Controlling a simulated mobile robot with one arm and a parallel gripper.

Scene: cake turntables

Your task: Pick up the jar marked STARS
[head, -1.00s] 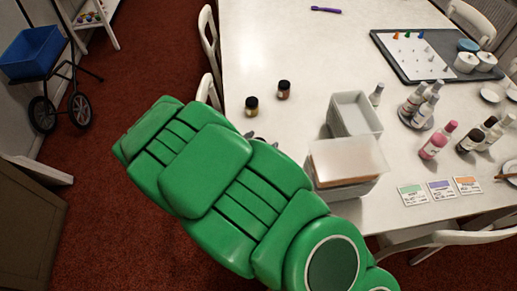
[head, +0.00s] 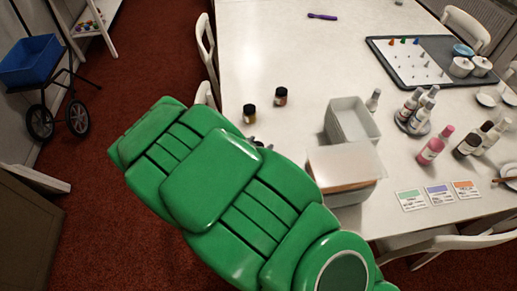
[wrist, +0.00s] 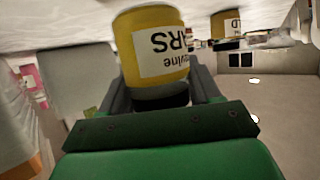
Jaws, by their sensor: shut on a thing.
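A yellow jar (wrist: 152,43) with a black lid and a white label ending in "ARS" fills the upper middle of the wrist view, where it appears upside down. My gripper (wrist: 163,90) is shut on it, with a dark finger on each side. Whether the jar touches the table cannot be told. In the head view my green arm covers the held jar and most of my gripper; only a small dark piece shows beyond the arm. A second yellow jar (wrist: 226,24), its label ending in "LD", is farther off in the wrist view.
Two small dark-lidded jars (head: 250,113) (head: 281,97) stand on the white table (head: 300,50) beyond my arm. An open pale bin (head: 352,122) and a lidded box (head: 344,168) stand right of the arm.

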